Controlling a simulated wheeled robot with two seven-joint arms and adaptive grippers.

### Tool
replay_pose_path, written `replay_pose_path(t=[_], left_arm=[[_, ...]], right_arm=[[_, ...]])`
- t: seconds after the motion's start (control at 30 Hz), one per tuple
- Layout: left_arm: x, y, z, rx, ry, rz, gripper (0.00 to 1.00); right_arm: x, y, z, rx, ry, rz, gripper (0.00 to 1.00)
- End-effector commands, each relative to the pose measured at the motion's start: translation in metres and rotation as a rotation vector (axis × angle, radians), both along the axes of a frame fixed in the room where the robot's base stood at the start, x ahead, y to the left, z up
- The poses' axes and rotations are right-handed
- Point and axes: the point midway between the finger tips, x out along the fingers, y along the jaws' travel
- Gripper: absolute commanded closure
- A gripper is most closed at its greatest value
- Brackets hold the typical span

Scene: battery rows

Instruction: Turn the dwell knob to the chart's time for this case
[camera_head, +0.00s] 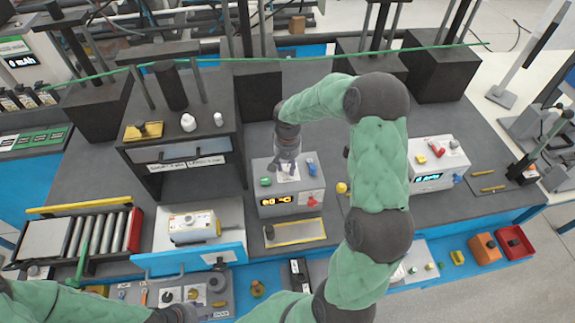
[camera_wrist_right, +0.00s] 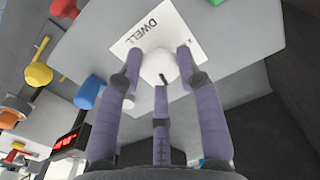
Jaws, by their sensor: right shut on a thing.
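The control box (camera_head: 312,207) stands mid-table, with a green button (camera_head: 266,181), blue knob (camera_head: 312,170), red switch (camera_head: 311,202) and lit orange display (camera_head: 275,201) too small to read surely. In the right wrist view the white dwell knob (camera_wrist_right: 157,66) sits on a white plate marked DWELL (camera_wrist_right: 137,37). My right gripper (camera_head: 287,168) comes down on the box from above; its purple fingers (camera_wrist_right: 158,82) are shut around the knob, which they hide in the head view. My left gripper (camera_head: 181,314) is at the bottom edge, mostly cut off. I cannot make out a dwell chart.
A white case (camera_head: 193,226) rests on a pale plate left of the box. A roller conveyor (camera_head: 95,234) is further left. Another control box (camera_head: 437,163) stands to the right. A dark press stand (camera_head: 180,140) rises behind left. Coloured bins (camera_head: 485,249) sit front right.

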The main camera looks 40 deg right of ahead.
Motion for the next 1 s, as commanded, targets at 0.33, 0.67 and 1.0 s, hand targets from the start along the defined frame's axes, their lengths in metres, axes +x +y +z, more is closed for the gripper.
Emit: replay_pose_path(t=[0.33,0.67,1.0], left_arm=[[0.0000,0.0000,0.0002,0.000,0.000,0.000,0.60],[0.0000,0.0000,0.0003,0.000,0.000,0.000,0.60],[0.0000,0.0000,0.0003,0.000,0.000,0.000,0.60]], right_arm=[[0.0000,0.0001,0.0003,0.000,0.000,0.182,0.96],[0.0002,-0.0001,0.0005,-0.001,-0.001,0.232,0.96],[0.0002,-0.0002,0.0006,-0.001,-0.001,0.232,0.61]])
